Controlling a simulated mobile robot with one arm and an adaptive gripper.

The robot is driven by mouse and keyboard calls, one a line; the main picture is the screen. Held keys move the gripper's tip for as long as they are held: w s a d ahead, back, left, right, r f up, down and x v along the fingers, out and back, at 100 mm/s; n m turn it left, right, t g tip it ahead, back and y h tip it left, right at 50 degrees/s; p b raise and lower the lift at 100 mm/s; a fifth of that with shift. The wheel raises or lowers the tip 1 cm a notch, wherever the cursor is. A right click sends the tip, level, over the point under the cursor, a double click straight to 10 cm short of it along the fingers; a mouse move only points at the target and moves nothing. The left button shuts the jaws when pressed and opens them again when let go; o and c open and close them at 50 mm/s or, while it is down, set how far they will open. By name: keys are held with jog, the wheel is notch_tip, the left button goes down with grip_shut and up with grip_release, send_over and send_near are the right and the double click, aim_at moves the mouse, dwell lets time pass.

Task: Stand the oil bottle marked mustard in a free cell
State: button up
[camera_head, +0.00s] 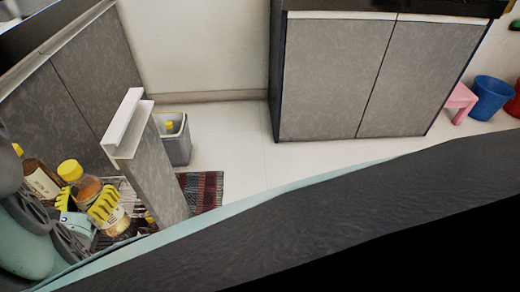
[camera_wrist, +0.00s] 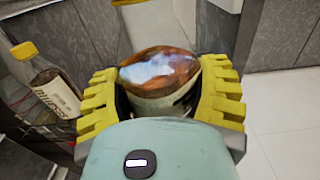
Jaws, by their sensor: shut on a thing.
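My gripper (camera_head: 88,203), with yellow ribbed fingers, is at the lower left of the head view, over the pulled-out rack. In the wrist view my gripper (camera_wrist: 160,100) is shut on an amber bottle (camera_wrist: 160,68) with a pale label band; its glossy brown part faces the camera. In the head view the held bottle (camera_head: 88,187) shows a yellow cap and leans. Its label cannot be read. A second oil bottle (camera_head: 42,180) with a yellow cap and pale label stands to the left; it also shows in the wrist view (camera_wrist: 60,95). The rack's cells are mostly hidden.
The wire rack (camera_head: 126,190) sits behind the drawer's grey front panel (camera_head: 160,170). Beyond it are a grey bin (camera_head: 178,148) holding a yellow-capped thing and a striped mat (camera_head: 203,190). Grey cupboards (camera_head: 350,75) line the back. The pale floor between is clear.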

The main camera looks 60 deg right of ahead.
jog(key=shift+p+x, duration=1.4)
jog(key=shift+x, duration=4.2)
notch_tip(320, 180, down, 5)
jog(key=b, duration=0.6)
jog(key=shift+d+b, duration=0.1)
jog(key=shift+b, duration=0.25)
jog(key=o, duration=1.4)
jog(key=shift+w, duration=0.15)
jog(key=shift+f, duration=0.1)
jog(key=v, duration=1.2)
